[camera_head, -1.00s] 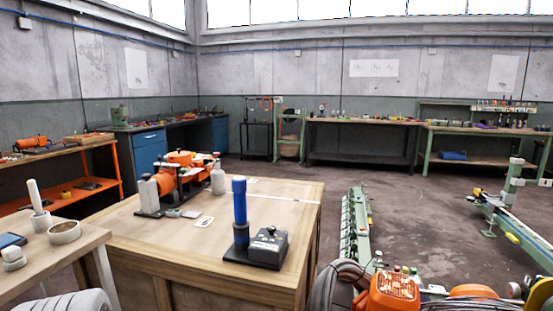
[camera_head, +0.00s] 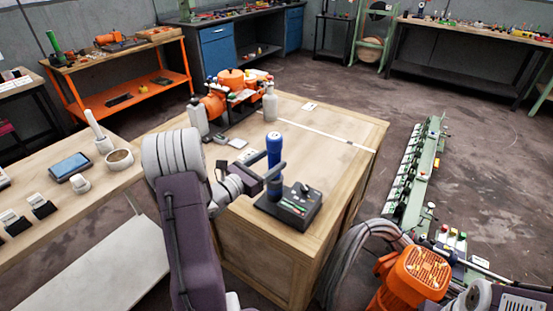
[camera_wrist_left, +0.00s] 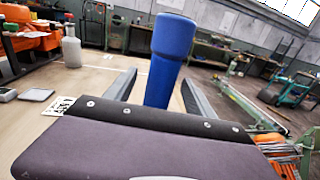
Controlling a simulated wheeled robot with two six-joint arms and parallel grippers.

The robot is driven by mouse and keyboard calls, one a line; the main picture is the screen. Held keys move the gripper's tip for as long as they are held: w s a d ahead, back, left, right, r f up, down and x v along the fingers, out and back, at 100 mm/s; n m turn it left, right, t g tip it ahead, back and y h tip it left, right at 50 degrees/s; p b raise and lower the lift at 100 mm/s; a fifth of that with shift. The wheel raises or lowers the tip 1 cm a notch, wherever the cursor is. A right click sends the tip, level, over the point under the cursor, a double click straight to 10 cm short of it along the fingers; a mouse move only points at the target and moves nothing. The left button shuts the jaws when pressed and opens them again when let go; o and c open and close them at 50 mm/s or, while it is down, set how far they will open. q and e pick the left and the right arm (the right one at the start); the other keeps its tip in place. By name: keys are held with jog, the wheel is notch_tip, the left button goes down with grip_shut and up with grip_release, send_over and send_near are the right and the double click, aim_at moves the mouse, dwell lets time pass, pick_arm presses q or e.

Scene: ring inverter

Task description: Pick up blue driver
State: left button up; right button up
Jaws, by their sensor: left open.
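The blue driver (camera_head: 274,150) stands upright in a black base (camera_head: 291,206) on the wooden table (camera_head: 340,140). The driver also shows in the left wrist view (camera_wrist_left: 168,62), between the two fingers. My left gripper (camera_head: 277,178) reaches in from the left at the driver's lower part. It also shows in the left wrist view (camera_wrist_left: 157,92), open, with one finger on each side of the driver. The driver's lower end is hidden behind the gripper body in that view. My right gripper is not in view.
An orange device (camera_head: 232,86) and a grey bottle (camera_head: 270,102) stand farther back on the table. A side table (camera_head: 70,210) with small items is at the left. An orange motor (camera_head: 413,276) and cables lie at the lower right. The table's right rear part is clear.

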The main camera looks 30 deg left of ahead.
pick_arm(q)
jog(key=x, duration=0.5)
jog(key=shift+d, duration=0.15)
jog(key=shift+r, duration=0.1)
grip_shut()
jog(key=shift+r, duration=0.1)
